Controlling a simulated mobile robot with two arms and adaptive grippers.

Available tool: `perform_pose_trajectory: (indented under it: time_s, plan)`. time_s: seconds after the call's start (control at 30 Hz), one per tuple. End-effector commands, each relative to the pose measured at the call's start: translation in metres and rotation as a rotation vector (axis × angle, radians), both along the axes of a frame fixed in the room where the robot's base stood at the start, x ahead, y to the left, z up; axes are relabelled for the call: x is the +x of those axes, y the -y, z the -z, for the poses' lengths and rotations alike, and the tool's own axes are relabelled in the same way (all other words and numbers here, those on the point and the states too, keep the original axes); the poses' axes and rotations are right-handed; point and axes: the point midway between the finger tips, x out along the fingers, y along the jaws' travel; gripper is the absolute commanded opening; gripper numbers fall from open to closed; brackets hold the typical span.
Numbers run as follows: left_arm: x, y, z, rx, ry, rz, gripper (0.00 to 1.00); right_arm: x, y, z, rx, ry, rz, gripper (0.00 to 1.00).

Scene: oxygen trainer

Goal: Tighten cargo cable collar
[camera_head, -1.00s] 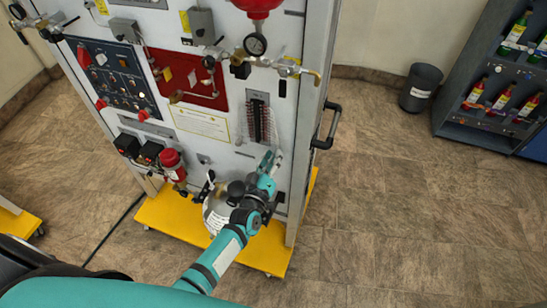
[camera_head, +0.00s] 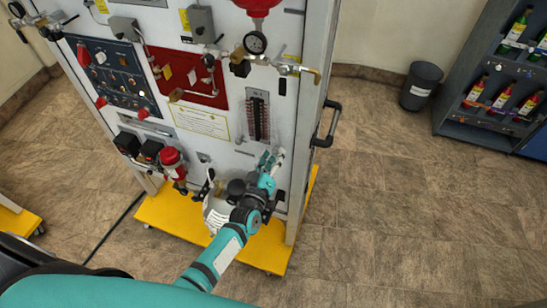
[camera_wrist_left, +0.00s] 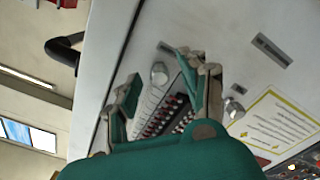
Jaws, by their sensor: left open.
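My left gripper (camera_head: 272,157) is at the lower right of the trainer panel (camera_head: 222,137), just below the narrow column with red marks (camera_head: 258,118). In the left wrist view the gripper (camera_wrist_left: 168,82) is open and empty, its two green fingers apart. A round metal knob (camera_wrist_left: 160,72) and the column of red marks (camera_wrist_left: 172,118) show between and behind the fingers. A second knob (camera_wrist_left: 234,109) is right of the fingers. I cannot make out which part is the cargo cable collar. My right gripper is not in view.
A black handle (camera_head: 331,125) sticks out from the panel's right side. The panel stands on a yellow base (camera_head: 180,215). A dark bin (camera_head: 420,87) and a bottle rack (camera_head: 485,115) stand at the right. The floor between is clear.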

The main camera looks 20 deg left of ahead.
Motion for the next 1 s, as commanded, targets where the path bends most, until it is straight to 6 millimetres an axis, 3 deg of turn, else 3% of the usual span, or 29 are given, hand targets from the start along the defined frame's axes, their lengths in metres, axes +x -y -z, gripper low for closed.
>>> perform_pose_trajectory:
  time_s: [0.17,0.6,0.8,1.0]
  plan:
    - [-0.016,-0.001,0.001,0.0,-0.001,0.0,0.43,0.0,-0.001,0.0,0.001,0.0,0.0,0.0]
    - [-0.103,-0.003,0.001,0.001,-0.004,0.001,0.43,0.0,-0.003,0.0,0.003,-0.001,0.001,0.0]
    - [-0.119,-0.004,0.001,0.0,-0.001,0.0,0.43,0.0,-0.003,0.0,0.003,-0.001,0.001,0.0]
    - [-0.12,-0.004,0.0,0.0,-0.001,0.0,0.43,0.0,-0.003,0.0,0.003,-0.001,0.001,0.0]
